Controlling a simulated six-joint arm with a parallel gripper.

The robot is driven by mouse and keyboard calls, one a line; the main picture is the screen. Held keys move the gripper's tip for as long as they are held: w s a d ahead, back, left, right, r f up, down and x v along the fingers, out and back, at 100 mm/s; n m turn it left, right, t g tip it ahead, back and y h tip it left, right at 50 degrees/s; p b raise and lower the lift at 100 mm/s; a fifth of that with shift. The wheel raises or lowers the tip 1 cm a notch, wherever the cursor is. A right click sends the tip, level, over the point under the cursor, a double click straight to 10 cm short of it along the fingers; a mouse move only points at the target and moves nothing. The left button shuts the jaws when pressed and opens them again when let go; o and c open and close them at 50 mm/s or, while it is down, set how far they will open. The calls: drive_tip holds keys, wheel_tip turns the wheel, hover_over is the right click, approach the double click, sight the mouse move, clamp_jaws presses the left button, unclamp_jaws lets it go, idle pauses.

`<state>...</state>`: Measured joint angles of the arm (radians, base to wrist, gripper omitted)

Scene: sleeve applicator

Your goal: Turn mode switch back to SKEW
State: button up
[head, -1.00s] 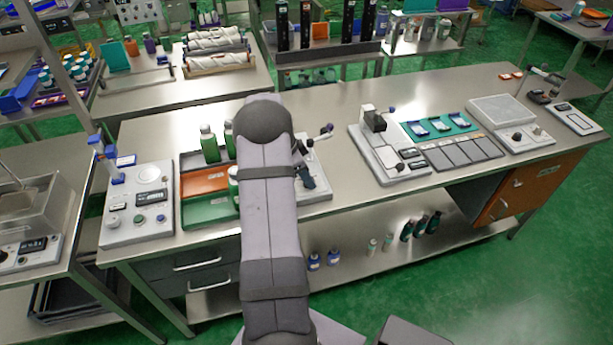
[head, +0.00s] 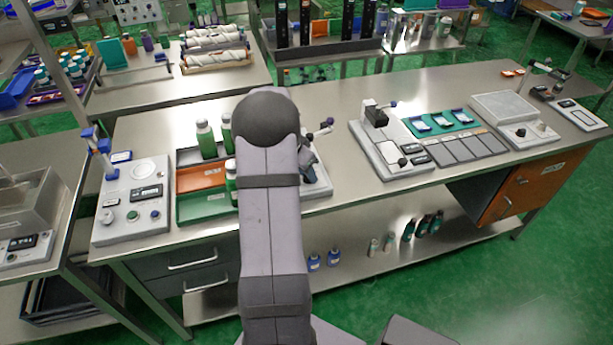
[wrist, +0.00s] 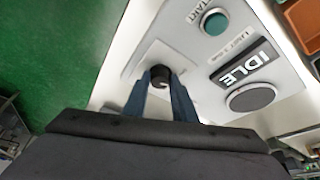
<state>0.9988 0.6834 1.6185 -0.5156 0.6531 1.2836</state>
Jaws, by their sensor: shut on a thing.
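A black round knob (wrist: 160,83) sits on a light plate near the panel's edge. My gripper (wrist: 160,75) has its two blue fingers shut on the knob, one on each side. The knob's mode lettering cannot be read. A display reads IDLE (wrist: 246,70). In the head view my arm hides much of the applicator (head: 320,187), and only part of my gripper (head: 308,160) shows beside the arm.
A green START button (wrist: 214,22) and a dark round disc (wrist: 250,97) lie near the knob. An orange tray (head: 200,177) and green bottles (head: 206,140) stand left of the applicator. Another control unit (head: 130,215) stands farther left.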

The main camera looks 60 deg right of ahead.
drive_tip(key=shift+n+t, duration=0.3)
drive_tip(key=shift+n, duration=0.6)
drive_tip(key=o, duration=1)
drive_tip(key=shift+o, duration=0.2)
drive_tip(key=shift+r+b, duration=0.1)
drive_tip(key=shift+b, duration=0.2)
drive_tip(key=b+v, duration=0.2)
drive_tip(key=v, duration=0.5)
drive_tip(key=shift+a, duration=0.2)
drive_tip(key=shift+s, duration=0.1)
